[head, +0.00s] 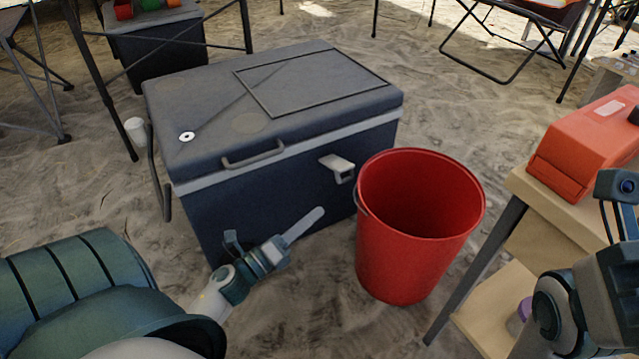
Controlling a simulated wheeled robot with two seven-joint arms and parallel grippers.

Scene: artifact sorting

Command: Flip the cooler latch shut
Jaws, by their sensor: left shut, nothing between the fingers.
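The cooler (290,190) is a dark blue-grey box with a grey lid (210,125) and a light band below the lid. The lid lies down on the body. The pale latch (338,165) is on the front face, right of the lid handle (254,155). Its upper plate sticks outward from the front, with a small loop below. My left gripper (306,223) is in front of the cooler, low and left of the latch and apart from it. Its fingers are together and empty. My right arm shows at the right edge, but its fingers are not visible.
A red bucket (400,255) stands close to the cooler's front right, just right of the latch. A wooden table (540,205) with an orange-red case (590,145) is at the right. Sand is open in front of the cooler. Folding chair legs stand behind.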

